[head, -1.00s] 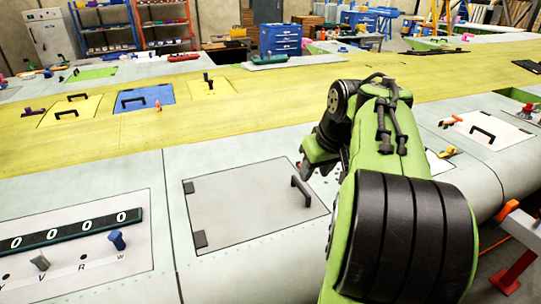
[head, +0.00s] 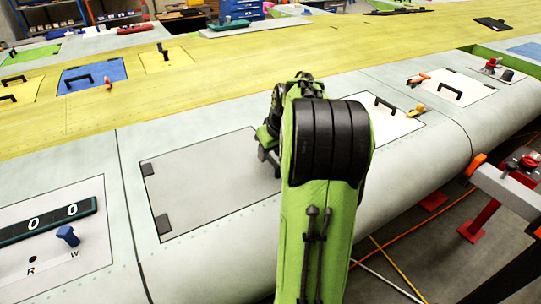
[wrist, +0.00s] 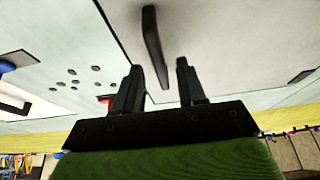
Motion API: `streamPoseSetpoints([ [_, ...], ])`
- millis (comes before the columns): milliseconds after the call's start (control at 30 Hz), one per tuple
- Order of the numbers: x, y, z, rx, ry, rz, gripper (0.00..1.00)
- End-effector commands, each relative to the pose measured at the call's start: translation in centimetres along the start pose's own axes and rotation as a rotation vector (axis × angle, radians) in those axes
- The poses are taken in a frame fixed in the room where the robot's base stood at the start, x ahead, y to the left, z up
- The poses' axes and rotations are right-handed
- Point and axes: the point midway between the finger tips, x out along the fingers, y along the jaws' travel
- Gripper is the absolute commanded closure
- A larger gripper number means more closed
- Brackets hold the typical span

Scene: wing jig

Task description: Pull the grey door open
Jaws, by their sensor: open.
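The grey door (head: 205,180) is a flat panel set in the pale wing surface, with two dark hinges on its left edge. It looks closed, flush with the surface around it. In the wrist view the door (wrist: 230,40) fills the upper middle, and its dark bar handle (wrist: 152,45) stands near the door's edge. My gripper (wrist: 160,80) is open, and the near end of the handle lies between its two fingers in the picture. I cannot tell whether they touch it. In the head view my gripper (head: 268,150) is at the door's right edge, and my arm hides the handle.
A white panel with a dark handle (head: 386,104) and a yellow latch (head: 417,111) lies right of my arm. A counter panel with a blue knob (head: 67,236) is at the left. A red and grey stand (head: 505,185) is at the right.

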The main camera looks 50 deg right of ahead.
Motion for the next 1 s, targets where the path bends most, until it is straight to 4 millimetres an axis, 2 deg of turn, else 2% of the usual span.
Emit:
streamPoseSetpoints([
  [100, 0.78, -0.02, 0.02, 0.0, -0.001, 0.0, 0.6],
  [333, 0.76, 0.0, 0.0, 0.0, 0.0, 0.0, 0.61],
  [600, 0.74, 0.0, 0.0, 0.001, 0.0, 0.0, 1.0],
  [1000, 0.49, 0.04, -0.16, -0.002, 0.001, 0.006, 1.0],
])
